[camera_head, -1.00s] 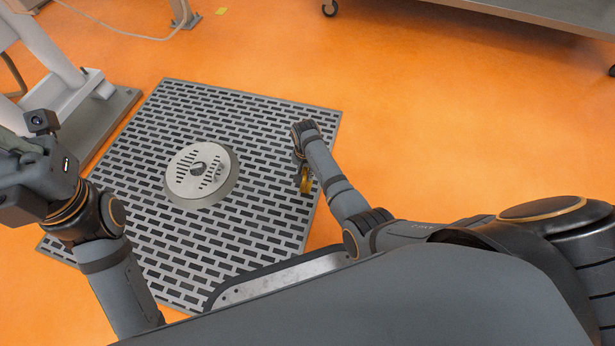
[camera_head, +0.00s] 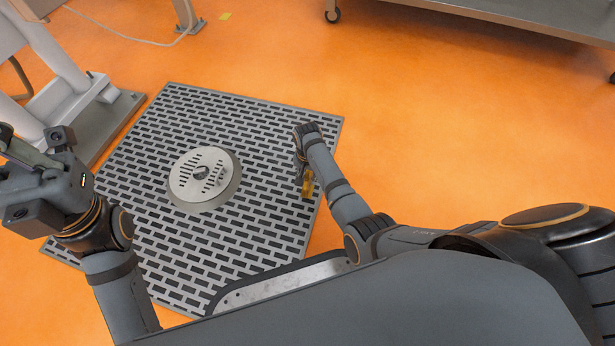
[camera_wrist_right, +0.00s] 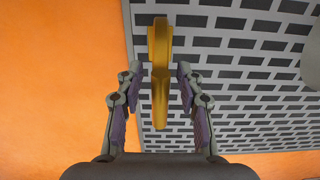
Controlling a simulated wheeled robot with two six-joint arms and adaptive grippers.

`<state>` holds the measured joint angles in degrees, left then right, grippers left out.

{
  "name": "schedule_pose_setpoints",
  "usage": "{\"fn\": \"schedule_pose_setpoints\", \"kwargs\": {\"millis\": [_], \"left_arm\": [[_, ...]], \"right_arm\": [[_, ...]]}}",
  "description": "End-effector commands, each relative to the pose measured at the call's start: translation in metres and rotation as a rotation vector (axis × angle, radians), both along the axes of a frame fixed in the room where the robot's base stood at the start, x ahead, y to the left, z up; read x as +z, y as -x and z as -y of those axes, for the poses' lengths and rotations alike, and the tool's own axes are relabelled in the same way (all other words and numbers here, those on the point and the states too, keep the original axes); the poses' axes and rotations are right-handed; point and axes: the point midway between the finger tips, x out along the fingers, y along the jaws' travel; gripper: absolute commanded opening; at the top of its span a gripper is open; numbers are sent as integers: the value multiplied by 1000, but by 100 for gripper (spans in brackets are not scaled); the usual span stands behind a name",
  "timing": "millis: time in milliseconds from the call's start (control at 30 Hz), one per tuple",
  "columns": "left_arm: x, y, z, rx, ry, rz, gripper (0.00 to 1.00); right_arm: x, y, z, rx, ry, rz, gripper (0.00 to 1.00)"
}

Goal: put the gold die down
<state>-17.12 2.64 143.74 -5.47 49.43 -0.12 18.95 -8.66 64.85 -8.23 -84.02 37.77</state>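The gold die (camera_head: 307,187) is a narrow gold piece by my right gripper (camera_head: 303,174), over the right part of the grey slotted mat (camera_head: 270,235). In the right wrist view the gold die (camera_wrist_right: 160,75) shows edge-on between the two fingers. My right gripper (camera_wrist_right: 157,80) is open, with a visible gap on each side of the die. Whether the die touches the mat I cannot tell. My left gripper (camera_head: 30,165) is at the left edge, away from the die; its fingers are not clear.
A round grey slotted plate (camera_head: 204,178) sits mid-mat, left of my right gripper. A white stand on a grey base (camera_head: 108,125) is at the left. A metal table (camera_head: 500,15) is at the back right. Orange floor (camera_head: 450,130) is clear on the right.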

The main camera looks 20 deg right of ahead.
Motion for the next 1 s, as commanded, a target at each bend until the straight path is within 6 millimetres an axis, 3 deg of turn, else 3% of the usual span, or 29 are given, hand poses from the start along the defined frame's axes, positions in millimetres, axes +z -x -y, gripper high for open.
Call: {"fn": "schedule_pose_setpoints", "kwargs": {"millis": [67,200,400,867,933,1000], "left_arm": [[3,3,4,-9,-20,-37,0],[35,5,0,-17,-3,-18,0],[55,7,-3,-26,10,-12,0],[58,7,-3,-30,14,-8,0],[58,7,-3,-30,14,-8,0],[58,7,-3,-30,14,-8,0]], "right_arm": [[26,0,0,0,0,1,37],[65,-1,0,0,0,1,37],[98,0,0,1,1,1,37],[105,-1,0,1,0,7,37],[107,-12,4,8,0,72,37],[117,-36,13,28,4,231,37]]}}
